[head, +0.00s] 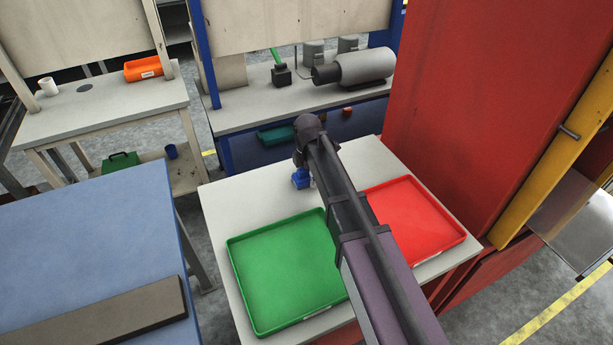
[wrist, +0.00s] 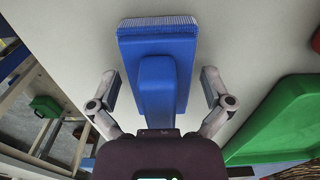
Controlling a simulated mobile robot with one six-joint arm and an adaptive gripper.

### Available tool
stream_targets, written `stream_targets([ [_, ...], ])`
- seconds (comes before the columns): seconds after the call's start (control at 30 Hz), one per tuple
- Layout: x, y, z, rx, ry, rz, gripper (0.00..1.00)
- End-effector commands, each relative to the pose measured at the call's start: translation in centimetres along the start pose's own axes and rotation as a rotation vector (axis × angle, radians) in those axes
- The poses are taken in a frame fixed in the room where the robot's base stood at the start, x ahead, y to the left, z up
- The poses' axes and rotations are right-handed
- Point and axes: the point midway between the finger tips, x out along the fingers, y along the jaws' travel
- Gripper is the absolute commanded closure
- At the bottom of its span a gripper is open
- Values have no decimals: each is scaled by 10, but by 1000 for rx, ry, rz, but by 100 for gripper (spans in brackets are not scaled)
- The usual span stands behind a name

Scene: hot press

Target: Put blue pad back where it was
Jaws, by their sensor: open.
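The blue pad (wrist: 128,52) fills the upper middle of the wrist view, with a raised blue handle and a pale ribbed strip along its far edge. In the head view the blue pad (head: 300,179) shows small, partly hidden by my arm, at the back of the light table (head: 232,205). My gripper (wrist: 161,86) is open, with one finger on each side of the handle. Gaps show between the fingers and the handle. In the head view the fingers are too small to make out.
A green tray (head: 285,270) and a red tray (head: 440,222) stand on the same table, under and beside my arm. A tall red machine (head: 470,110) rises at the right. A blue table (head: 90,240) is at the left. The table left of the pad is clear.

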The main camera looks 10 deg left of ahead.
Motion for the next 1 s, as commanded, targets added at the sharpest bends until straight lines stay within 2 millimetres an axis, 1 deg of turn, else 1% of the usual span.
stream_targets([
  [0.17, -2, 0, 0, 0, 0, 0, 0],
  [0.37, -11, 0, 0, 0, 0, 0, 0],
  [1.0, -62, 0, 0, 0, 0, 0, 0],
])
